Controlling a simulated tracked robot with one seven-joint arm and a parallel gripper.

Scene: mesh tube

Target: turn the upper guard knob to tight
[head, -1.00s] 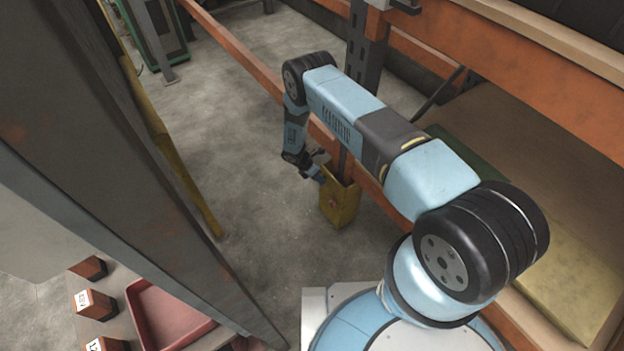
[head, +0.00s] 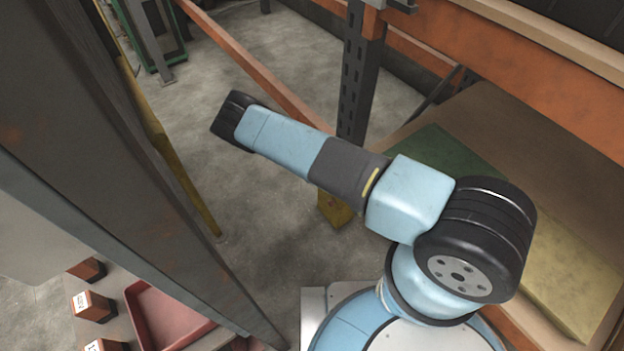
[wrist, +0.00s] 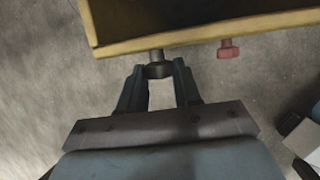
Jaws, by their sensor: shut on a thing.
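In the wrist view my gripper (wrist: 158,72) is shut on a dark round knob (wrist: 157,56), with one finger on each side of it. The knob stands out from the edge of a yellow guard (wrist: 210,32). A smaller red knob (wrist: 228,49) sits on the same edge to the right, apart from my fingers. In the head view only the lower part of the yellow guard (head: 335,212) shows. My arm hides the rest of it, the knobs and my gripper. I cannot tell from these views which knob is the upper one.
A dark rack upright (head: 358,90) and orange beams (head: 500,60) stand right of and behind the guard. A large grey post (head: 110,170) rises at the left. A red tray (head: 165,318) and small boxes lie at lower left. Grey floor (head: 215,115) lies open between.

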